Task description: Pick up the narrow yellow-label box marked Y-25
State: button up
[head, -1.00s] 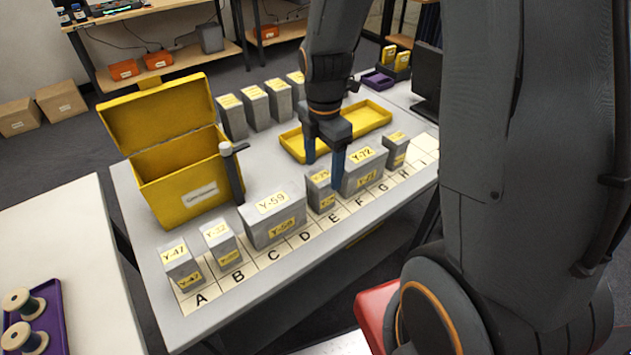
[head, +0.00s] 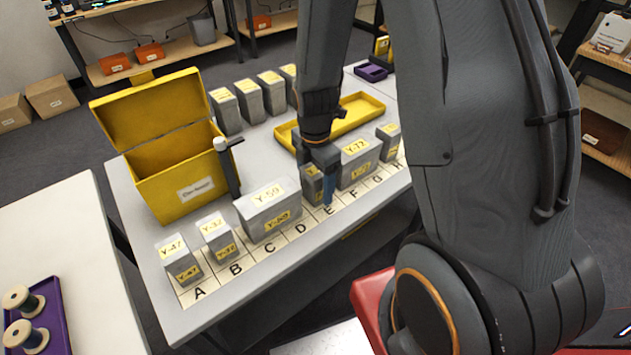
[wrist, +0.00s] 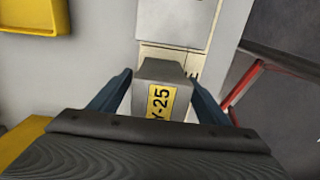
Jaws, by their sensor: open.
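The narrow grey box marked Y-25 (wrist: 165,70) has a yellow label on top and lies between my gripper's two blue fingers in the wrist view. In the head view this narrow box (head: 312,187) stands near the D and E marks, partly hidden by my gripper. My gripper (wrist: 160,80) is open, with one finger on each side of the box and small gaps visible. In the head view my gripper (head: 318,185) is low over the box. Whether either finger touches it is not clear.
The wide Y-59 box (head: 265,210) stands left of the narrow box, and the Y-72 box (head: 357,163) stands close on its right. A yellow tray (head: 355,115) lies behind. An open yellow box (head: 180,180) stands at the left, with a dark upright tool (head: 230,170) beside it.

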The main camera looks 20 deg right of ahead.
jog(key=shift+f, duration=0.1)
jog(key=c, duration=1.3)
